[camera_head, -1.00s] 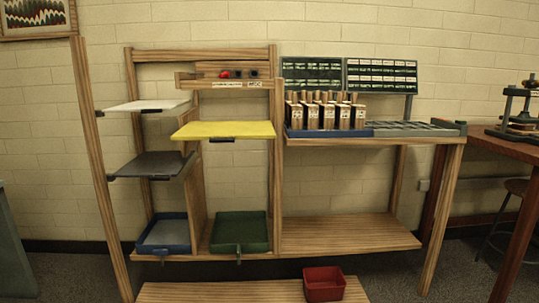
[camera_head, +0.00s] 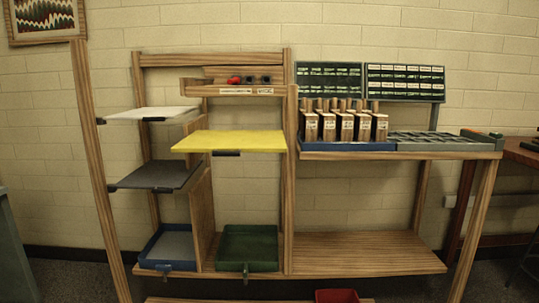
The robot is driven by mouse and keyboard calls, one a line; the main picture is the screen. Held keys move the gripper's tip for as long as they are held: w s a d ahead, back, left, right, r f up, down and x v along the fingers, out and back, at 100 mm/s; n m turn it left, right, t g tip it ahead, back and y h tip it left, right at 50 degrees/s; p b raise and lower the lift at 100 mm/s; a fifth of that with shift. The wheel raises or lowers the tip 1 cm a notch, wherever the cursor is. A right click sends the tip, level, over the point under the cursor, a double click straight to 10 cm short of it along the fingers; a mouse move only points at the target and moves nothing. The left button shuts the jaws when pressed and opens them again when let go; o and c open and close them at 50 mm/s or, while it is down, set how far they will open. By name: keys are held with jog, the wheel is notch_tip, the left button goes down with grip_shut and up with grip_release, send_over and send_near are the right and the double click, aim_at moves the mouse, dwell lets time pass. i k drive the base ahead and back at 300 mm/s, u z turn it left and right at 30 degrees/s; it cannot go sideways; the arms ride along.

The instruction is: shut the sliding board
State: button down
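Several flat boards sit in the wooden rack on the left. A yellow board (camera_head: 230,140) with a dark handle on its front edge is in the right bay and appears to stick out past the rack's posts. A white board (camera_head: 150,114) and a dark grey board (camera_head: 157,175) sit one above the other in the left bay, each with a dark handle at the front. The view does not show which one the task names. My gripper is not in view.
Below are a blue tray (camera_head: 145,261) and a green tray (camera_head: 276,262). Wooden blocks stand in a blue holder (camera_head: 347,155) on the right shelf. A red bin (camera_head: 337,296) shows at the bottom edge. The lower right shelf (camera_head: 365,255) is bare.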

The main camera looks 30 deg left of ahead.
aim_at(221, 143)
jog(key=i, duration=0.65)
jog(key=u, duration=0.8)
jog(key=i, duration=0.35)
jog(key=u, duration=0.45)
